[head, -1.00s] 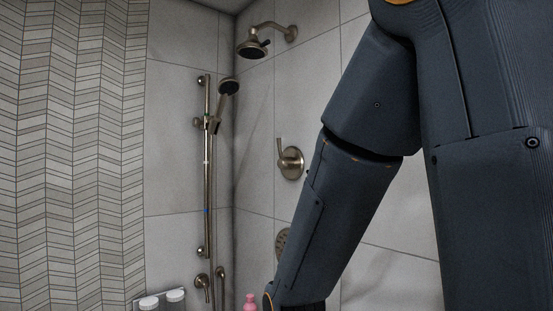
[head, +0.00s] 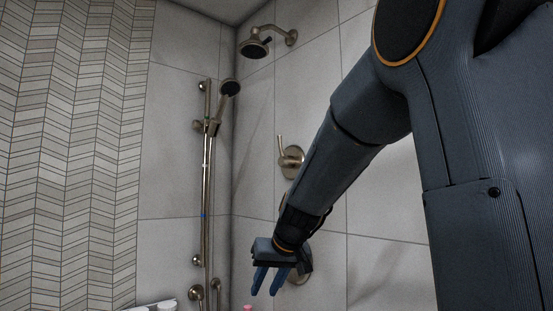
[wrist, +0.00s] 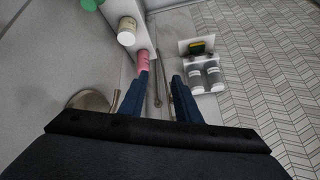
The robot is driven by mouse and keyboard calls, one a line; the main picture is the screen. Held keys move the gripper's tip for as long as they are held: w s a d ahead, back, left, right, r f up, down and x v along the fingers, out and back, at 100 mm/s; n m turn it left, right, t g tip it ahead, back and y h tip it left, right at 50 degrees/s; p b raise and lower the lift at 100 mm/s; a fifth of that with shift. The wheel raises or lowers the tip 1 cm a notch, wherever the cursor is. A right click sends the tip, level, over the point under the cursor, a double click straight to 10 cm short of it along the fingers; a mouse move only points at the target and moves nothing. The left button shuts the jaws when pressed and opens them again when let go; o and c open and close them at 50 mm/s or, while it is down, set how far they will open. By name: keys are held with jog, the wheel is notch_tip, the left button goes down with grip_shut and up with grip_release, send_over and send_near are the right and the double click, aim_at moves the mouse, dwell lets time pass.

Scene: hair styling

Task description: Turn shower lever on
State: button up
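The shower lever (head: 282,150) is a brushed-metal handle on a round wall plate (head: 293,162), pointing up and slightly left in the head view. My gripper (head: 267,292) points down, lower in the picture than this lever and apart from it. Its two blue fingers are spread with nothing between them. In the wrist view, my gripper (wrist: 159,82) also shows open and empty. A round metal fitting with a short handle (wrist: 90,101) is on the wall left of the fingers there, partly hidden by my gripper's body. A lower round metal fitting (head: 301,281) is mostly hidden behind my gripper.
A hand shower (head: 230,88) hangs on a vertical bar (head: 206,180), and a fixed shower head (head: 254,48) is above. A pink bottle (wrist: 143,60), a white container (wrist: 127,32) and a holder with jars (wrist: 204,76) lie beyond the fingers.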

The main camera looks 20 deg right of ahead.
jog(key=w+d+r+t+b, duration=0.3)
jog(key=w+d+r+b, duration=0.1)
jog(key=w+r, duration=0.4)
jog(key=n+t+y+b, duration=0.1)
jog(key=n+t+b, duration=0.3)
jog(key=t+b, duration=0.55)
send_near(280, 139)
jog(key=w+r+g+b, duration=0.1)
jog(key=w+g, duration=0.1)
jog(key=w, duration=0.3)
jog(key=w+p, duration=0.1)
jog(key=w, duration=0.2)
jog(key=w+a, duration=0.1)
jog(key=w, duration=0.1)
jog(key=shift+w+r+p, duration=0.15)
jog(key=shift+r+p, duration=0.1)
jog(key=shift+p, duration=0.15)
jog(key=shift+m, duration=0.3)
grip_shut()
